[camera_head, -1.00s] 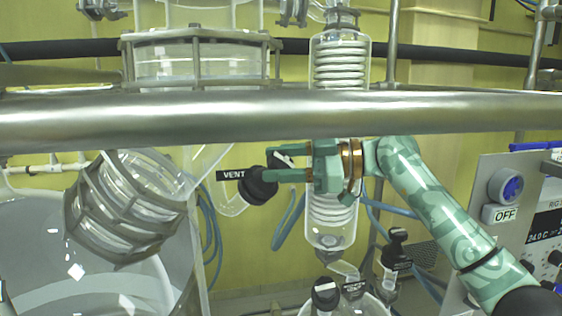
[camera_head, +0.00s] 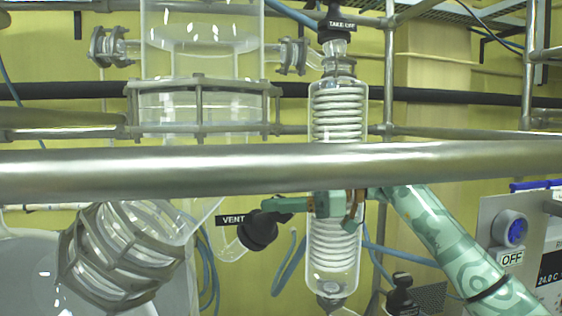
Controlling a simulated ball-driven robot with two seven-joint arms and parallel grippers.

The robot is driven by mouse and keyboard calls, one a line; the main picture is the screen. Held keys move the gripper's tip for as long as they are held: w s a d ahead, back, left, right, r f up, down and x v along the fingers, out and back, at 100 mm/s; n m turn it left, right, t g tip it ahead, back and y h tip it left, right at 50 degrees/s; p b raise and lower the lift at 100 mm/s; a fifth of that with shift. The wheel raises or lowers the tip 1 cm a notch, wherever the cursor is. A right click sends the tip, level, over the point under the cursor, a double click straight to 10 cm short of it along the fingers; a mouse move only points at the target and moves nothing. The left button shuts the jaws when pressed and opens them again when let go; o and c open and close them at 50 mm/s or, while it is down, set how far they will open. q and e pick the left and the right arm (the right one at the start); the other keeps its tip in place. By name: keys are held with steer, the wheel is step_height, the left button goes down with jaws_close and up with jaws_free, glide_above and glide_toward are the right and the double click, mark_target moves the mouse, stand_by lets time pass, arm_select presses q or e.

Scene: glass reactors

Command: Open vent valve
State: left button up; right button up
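The vent valve's black knob (camera_head: 258,231) sits on a bent glass side tube, just right of the black VENT label (camera_head: 231,219), below the thick metal rail. My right gripper (camera_head: 270,207) reaches in from the right, in front of the coiled glass condenser, with its fingertips at the upper side of the knob. One green finger shows and a dark part lies beside it. The rail hides part of the gripper, so I cannot tell whether it grips the knob. My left gripper is not in view.
A thick metal rail (camera_head: 440,160) crosses the whole view in front of the glassware. The coiled condenser (camera_head: 338,110) stands behind my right gripper. A caged glass joint (camera_head: 125,255) is at lower left. A control panel (camera_head: 495,215) marked OFF is at right.

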steer(key=s+r+b, duration=0.3)
steer(key=s+r, duration=0.6)
steer(key=s, duration=0.4)
steer(key=shift+s+a, duration=0.15)
steer(key=shift+s, duration=0.2)
